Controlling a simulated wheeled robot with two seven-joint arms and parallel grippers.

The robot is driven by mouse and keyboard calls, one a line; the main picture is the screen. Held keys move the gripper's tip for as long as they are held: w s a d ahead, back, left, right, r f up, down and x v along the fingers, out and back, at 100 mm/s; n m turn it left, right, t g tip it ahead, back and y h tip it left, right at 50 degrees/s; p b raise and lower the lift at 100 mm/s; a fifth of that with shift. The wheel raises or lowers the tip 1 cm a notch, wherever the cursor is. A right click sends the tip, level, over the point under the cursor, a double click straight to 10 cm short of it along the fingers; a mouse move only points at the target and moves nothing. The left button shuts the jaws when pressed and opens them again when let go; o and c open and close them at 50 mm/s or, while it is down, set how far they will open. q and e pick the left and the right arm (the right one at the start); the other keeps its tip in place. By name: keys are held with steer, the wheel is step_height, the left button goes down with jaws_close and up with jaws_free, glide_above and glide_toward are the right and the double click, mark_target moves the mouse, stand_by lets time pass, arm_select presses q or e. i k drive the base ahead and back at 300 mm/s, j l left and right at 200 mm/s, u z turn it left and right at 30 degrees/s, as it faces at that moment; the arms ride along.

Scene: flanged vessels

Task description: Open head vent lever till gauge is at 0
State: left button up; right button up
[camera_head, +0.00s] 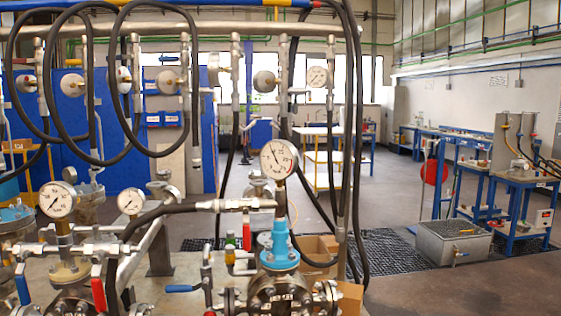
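A flanged vessel head with a blue neck (281,245) stands at the bottom middle. A white dial gauge (279,158) sits upright on top of it; its needle appears turned toward the upper left, and the numbers are too small to read. A blue lever (182,289) lies roughly level at the vessel's left. A red handle (247,236) stands upright by the valve and hose fitting left of the neck. I cannot tell which lever is the head vent lever. Neither of my grippers is in view.
More vessels stand at left, with a gauge (57,201), a smaller gauge (131,201), a red lever (98,295) and a blue lever (22,287). Black hoses (357,150) hang from the overhead pipe. A metal box (453,242) sits on the floor right. Open floor lies at lower right.

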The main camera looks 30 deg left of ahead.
mark_target(176, 288)
steer(key=u, duration=1.6)
